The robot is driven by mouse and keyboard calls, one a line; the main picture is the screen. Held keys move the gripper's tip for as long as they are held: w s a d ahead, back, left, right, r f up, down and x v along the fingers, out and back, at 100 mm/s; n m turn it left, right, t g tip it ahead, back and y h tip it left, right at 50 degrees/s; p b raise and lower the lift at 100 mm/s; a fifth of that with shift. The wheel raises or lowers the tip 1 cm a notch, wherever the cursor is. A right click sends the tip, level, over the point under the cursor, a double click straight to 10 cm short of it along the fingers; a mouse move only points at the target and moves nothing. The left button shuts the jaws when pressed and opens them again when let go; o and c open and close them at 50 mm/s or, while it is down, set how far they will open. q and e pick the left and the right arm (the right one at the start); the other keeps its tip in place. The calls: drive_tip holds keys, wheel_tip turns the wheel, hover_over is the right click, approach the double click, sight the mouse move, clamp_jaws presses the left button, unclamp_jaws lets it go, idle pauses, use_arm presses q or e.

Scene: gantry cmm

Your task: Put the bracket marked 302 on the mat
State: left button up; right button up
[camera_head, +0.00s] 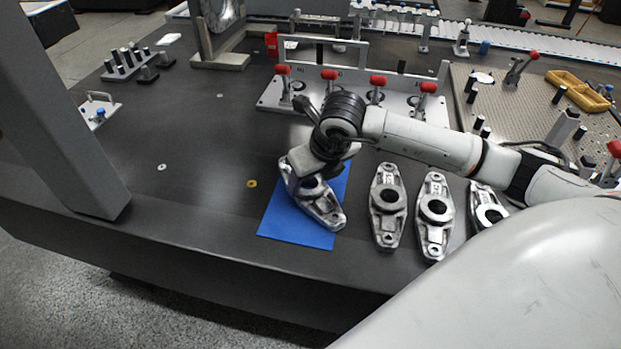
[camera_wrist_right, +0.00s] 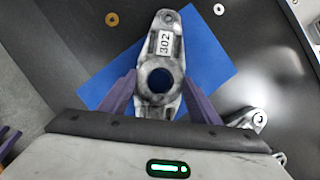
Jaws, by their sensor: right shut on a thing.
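The bracket marked 302 (camera_wrist_right: 164,32) is a grey metal plate with a large round hole; its label reads clearly in the right wrist view. It also shows in the head view (camera_head: 323,207), over the blue mat (camera_head: 290,225), lying at a slant to it. I cannot tell whether it touches the mat. My right gripper (camera_head: 313,177) is shut on the bracket, its purple fingers (camera_wrist_right: 159,84) on both sides of the hole. The mat also shows in the right wrist view (camera_wrist_right: 205,50), partly hidden by the bracket. My left gripper is not in view.
Three similar brackets (camera_head: 388,205) (camera_head: 435,215) (camera_head: 487,207) lie right of the mat, the last partly hidden by my arm. A fixture with red-handled clamps (camera_head: 350,95) stands behind the mat. A brass washer (camera_head: 251,184) lies left of it. The table's left middle is mostly clear.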

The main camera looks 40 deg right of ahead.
drive_tip(key=o, duration=1.5)
drive_tip(key=shift+r, duration=0.1)
drive_tip(key=v, duration=1.2)
drive_tip(key=shift+p, duration=0.35)
